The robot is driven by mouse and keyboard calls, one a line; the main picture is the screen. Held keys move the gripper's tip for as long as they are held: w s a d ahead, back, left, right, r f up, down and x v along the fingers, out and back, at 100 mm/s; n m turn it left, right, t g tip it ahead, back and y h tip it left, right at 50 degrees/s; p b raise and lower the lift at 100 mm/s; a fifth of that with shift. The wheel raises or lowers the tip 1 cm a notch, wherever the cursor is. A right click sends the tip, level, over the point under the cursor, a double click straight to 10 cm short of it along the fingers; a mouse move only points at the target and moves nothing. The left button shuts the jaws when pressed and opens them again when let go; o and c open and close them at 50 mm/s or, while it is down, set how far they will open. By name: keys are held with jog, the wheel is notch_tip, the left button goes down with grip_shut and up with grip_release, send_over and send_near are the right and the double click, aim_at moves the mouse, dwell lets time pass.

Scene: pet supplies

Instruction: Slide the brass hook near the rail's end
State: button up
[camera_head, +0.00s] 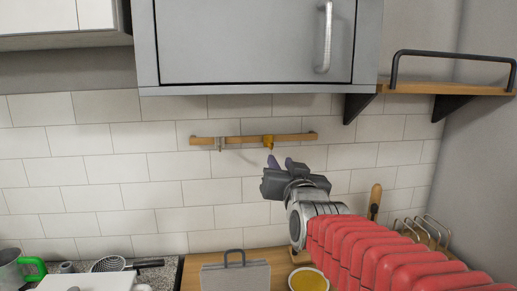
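A wooden rail (245,140) runs level along the white tiled wall below the grey cabinet. The brass hook (268,141) hangs on it, right of the middle. A grey metal hook (221,144) hangs nearer the rail's left end. My gripper (281,162) is just below and slightly right of the brass hook, fingers pointing up. The fingertips look parted, with nothing visible between them. They appear apart from the hook, though depth is hard to judge.
The grey cabinet (250,45) overhangs the rail. A bracketed wooden shelf (450,88) is at the right. On the counter are a grey item with a handle (236,276), a yellow-filled bowl (308,281), a wire rack (425,230) and a strainer (108,264).

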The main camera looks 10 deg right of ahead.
aim_at(271, 148)
jog(key=shift+w, duration=0.1)
jog(key=shift+w+d, duration=0.15)
jog(key=shift+w, duration=6.65)
jog(key=shift+c, duration=0.6)
grip_shut()
